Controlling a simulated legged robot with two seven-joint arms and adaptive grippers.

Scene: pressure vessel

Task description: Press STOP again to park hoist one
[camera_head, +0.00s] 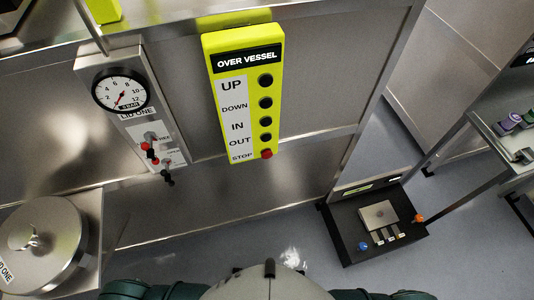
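The yellow pendant (243,95) labelled OVER VESSEL hangs against the steel panel at the centre of the head view. It has black buttons beside the labels UP, DOWN, IN and OUT. The red STOP button (266,154) is at its bottom right. Nothing touches the pendant or the button. Parts of my own body and dark green arms show at the bottom edge. Neither gripper is in view.
A pressure gauge (120,91) with red and black valve handles is left of the pendant, marked LID ONE. A round steel lid (40,247) is at lower left. A black floor unit (373,223) stands at right. A shelf (500,143) holds coloured items.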

